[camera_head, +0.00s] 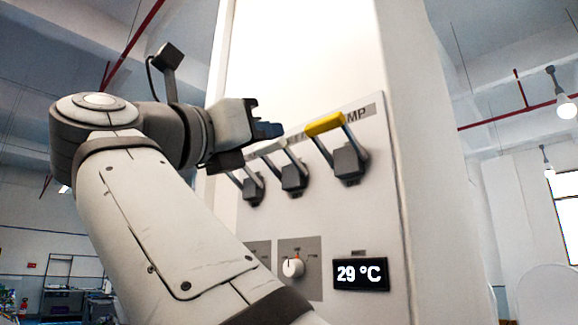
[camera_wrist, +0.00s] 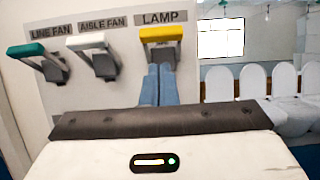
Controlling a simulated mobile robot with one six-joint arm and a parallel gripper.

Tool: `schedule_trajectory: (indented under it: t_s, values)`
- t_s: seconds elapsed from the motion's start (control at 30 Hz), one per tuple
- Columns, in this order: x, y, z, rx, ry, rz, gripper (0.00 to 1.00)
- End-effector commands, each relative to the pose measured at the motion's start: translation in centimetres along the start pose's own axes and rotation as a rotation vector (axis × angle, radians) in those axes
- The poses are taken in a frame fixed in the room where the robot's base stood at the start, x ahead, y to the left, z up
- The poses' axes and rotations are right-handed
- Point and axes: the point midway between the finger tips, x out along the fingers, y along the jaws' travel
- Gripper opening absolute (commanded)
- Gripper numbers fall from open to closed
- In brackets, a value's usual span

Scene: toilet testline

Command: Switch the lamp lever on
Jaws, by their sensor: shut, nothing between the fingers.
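The lamp lever has a yellow handle (camera_head: 325,124) on two grey arms that rise from a black base (camera_head: 349,163) on the white panel. The handle is up and sticks out from the panel. In the wrist view the yellow handle (camera_wrist: 161,34) sits under the LAMP label. My gripper (camera_head: 268,130) is shut and empty, left of the yellow handle in the head view with a gap between them. In the wrist view its blue fingers (camera_wrist: 159,85) are together and point toward the lamp lever, overlapping the lower part of its base. Contact cannot be told from here.
Left of the lamp lever are the aisle fan lever with a white handle (camera_wrist: 86,41) and the line fan lever with a green handle (camera_wrist: 25,50). Below are a rotary knob (camera_head: 293,267) and a display (camera_head: 360,274) reading 29 °C. White toilet parts (camera_wrist: 251,82) stand at right.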

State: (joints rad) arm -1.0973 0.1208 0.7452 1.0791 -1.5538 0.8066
Motion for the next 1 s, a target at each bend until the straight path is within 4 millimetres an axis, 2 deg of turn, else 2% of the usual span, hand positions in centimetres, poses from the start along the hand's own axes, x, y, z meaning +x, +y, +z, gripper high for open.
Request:
schedule_trajectory:
  t_s: [0.1,0.3,0.87,1.0]
  values:
    - [-1.7,0.1,0.3,0.002,0.000,0.002,0.00]
    - [-2.8,0.0,0.6,-0.001,0.000,-0.001,0.00]
    - [-2.8,0.0,0.6,-0.001,-0.001,-0.002,0.00]
    - [-2.1,0.5,1.1,-0.050,-0.065,0.001,0.00]
